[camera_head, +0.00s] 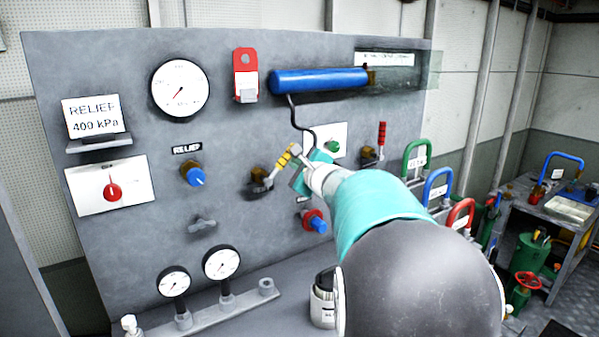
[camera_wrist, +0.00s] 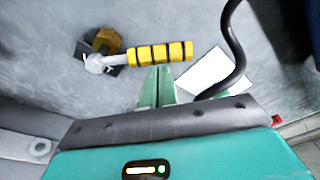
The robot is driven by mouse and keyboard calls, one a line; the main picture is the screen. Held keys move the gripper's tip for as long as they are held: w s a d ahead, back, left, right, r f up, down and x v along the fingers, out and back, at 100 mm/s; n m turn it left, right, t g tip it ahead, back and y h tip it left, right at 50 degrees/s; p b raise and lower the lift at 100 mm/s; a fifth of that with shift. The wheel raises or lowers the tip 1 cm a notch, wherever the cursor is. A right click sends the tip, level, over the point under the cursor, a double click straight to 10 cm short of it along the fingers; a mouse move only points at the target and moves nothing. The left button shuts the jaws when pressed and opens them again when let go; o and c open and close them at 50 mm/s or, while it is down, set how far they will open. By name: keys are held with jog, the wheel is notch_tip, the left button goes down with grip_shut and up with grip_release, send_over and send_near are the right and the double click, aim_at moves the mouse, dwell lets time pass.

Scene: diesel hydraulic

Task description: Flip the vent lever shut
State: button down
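A lever with a yellow and black striped grip (camera_head: 285,157) sits on a brass valve (camera_head: 258,178) in the middle of the grey panel. In the wrist view the striped grip (camera_wrist: 160,53) points right from its brass pivot (camera_wrist: 103,43). My gripper (camera_head: 303,176) is just right of and below the grip in the head view. In the wrist view its green fingers (camera_wrist: 157,72) are together with nothing between them, tips at the lower edge of the grip. I cannot tell if they touch it. No label naming this lever is readable.
A red-striped lever (camera_head: 382,135) is to the right. A blue cylinder (camera_head: 320,80) and black hose (camera_head: 299,118) are above. A white plate (camera_wrist: 205,72) lies beside the fingers. A blue knob (camera_head: 194,176) and gauges (camera_head: 180,88) are left; colored handles (camera_head: 436,186) stand right.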

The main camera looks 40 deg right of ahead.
jog(key=w+a+r+n, duration=0.1)
jog(key=a+r+n, duration=0.2)
jog(key=a, duration=0.2)
dwell(0.7)
jog(key=shift+s, duration=0.1)
dwell(0.4)
jog(key=s+d, duration=0.1)
jog(key=s, duration=1)
jog(key=shift+s+d, duration=0.3)
jog(key=shift+d, duration=0.1)
